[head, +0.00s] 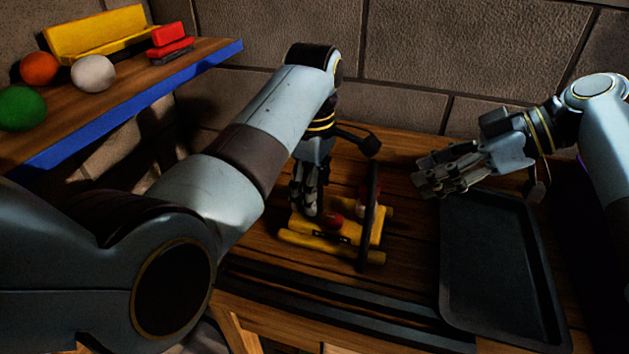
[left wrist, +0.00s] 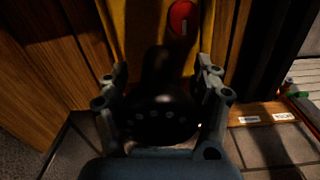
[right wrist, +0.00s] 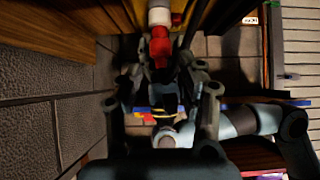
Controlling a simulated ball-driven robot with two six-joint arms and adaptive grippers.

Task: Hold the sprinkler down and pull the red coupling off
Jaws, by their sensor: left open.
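The left wrist view shows the yellow body (left wrist: 132,30), the red knob (left wrist: 183,17) and a dark dotted piece between the open fingers (left wrist: 160,90). The red coupling (right wrist: 159,47) and a white piece (right wrist: 159,16) show ahead of my right gripper (right wrist: 163,75). In the head view, the right gripper (head: 435,176) is open and empty, right of the sprinkler.
A black tray (head: 495,270) lies on the bench at right, below the right gripper. A blue-edged shelf (head: 130,105) at upper left holds balls and yellow and red items. A block wall (head: 440,50) stands behind. Bare bench shows behind the sprinkler.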

